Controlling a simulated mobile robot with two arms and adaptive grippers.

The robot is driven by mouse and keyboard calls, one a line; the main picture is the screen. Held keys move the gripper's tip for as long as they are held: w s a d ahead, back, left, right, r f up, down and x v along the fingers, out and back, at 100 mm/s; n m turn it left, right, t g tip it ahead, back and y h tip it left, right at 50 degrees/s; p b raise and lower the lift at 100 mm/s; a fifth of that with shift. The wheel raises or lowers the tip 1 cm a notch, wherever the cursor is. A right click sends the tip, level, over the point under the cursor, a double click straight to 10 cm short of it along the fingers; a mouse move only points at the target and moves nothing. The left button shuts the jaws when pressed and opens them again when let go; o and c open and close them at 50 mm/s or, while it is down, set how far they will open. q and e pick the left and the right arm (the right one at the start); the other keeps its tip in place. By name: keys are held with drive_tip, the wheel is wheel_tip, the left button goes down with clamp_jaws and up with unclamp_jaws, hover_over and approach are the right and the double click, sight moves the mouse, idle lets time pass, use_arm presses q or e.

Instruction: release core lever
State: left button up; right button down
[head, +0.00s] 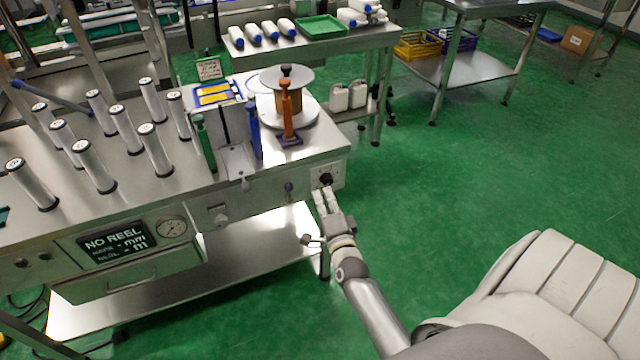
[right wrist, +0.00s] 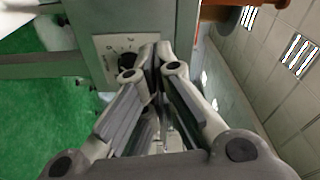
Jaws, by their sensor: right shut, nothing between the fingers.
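My right gripper (head: 325,196) is shut and empty at the right front corner of the steel bench machine. Its fingertips are just below a black knob (head: 326,179) on a pale marked plate. In the right wrist view the shut fingertips (right wrist: 155,50) are close in front of that plate (right wrist: 107,44), and the dark knob (right wrist: 128,60) is partly hidden behind them. I cannot tell whether they touch. No part is labelled as the core lever. My left gripper is not in view.
A reel (head: 286,80) with grey flanges stands on the bench behind blue (head: 254,132) and orange (head: 287,110) upright handles. Several silver rolls (head: 154,150) stand at left. The display (head: 118,243) reads NO REEL.

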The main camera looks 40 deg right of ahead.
sight(313, 170)
drive_tip(key=b+x, duration=0.1)
drive_tip(key=x, duration=0.2)
drive_tip(key=b+x, duration=0.2)
drive_tip(key=x, duration=0.2)
drive_tip(key=shift+w+f, duration=0.1)
drive_tip(key=shift+f, duration=0.15)
drive_tip(key=a, duration=0.2)
drive_tip(key=shift+w+a+f, duration=0.15)
drive_tip(key=shift+w+a, duration=0.1)
drive_tip(key=shift+a, duration=0.6)
